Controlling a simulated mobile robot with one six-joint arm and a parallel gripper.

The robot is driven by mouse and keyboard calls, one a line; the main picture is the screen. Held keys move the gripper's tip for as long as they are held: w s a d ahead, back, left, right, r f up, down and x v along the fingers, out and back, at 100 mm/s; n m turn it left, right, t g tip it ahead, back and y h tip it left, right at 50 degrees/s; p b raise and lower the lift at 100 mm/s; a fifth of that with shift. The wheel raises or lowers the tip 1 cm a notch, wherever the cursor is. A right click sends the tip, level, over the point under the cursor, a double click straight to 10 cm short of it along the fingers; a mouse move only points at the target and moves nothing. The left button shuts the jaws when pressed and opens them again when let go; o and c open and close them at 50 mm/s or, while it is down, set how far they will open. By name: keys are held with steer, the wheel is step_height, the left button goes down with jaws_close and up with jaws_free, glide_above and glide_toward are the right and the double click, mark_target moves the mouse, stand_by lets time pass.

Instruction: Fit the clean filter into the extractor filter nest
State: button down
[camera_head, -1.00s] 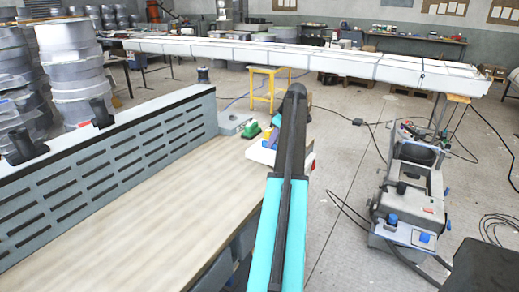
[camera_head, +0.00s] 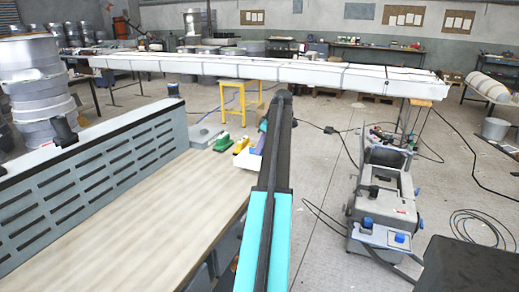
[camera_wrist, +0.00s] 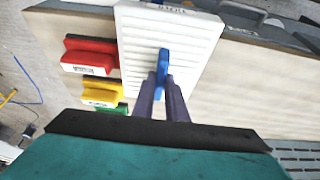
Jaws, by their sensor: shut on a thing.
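A white pleated filter (camera_wrist: 190,40) with a blue handle (camera_wrist: 163,62) fills the upper middle of the wrist view. It has dark lettering on its top edge that I cannot read surely. My gripper (camera_wrist: 162,82) is shut on the blue handle, and the filter is over or against the pale bench top. In the head view my arm hides the gripper and most of the filter; a white part (camera_head: 247,161) shows left of the arm. I cannot pick out the extractor filter nest.
Red (camera_wrist: 90,56), yellow (camera_wrist: 102,93) and green (camera_wrist: 113,109) handled blocks lie left of the filter. A grey slotted panel (camera_head: 90,150) borders the bench top (camera_head: 130,215). A grey wheeled machine (camera_head: 385,195) and cables stand on the floor at right.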

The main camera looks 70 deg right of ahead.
steer(key=shift+w, duration=0.1)
steer(key=w+a, duration=1.4)
steer(key=a, duration=0.5)
steer(key=w+a, duration=1.4)
steer(key=a, duration=0.5)
steer(key=a+f, duration=0.1)
steer(key=a, duration=4.2)
steer(key=shift+a+f, duration=0.25)
steer(key=shift+f, duration=0.15)
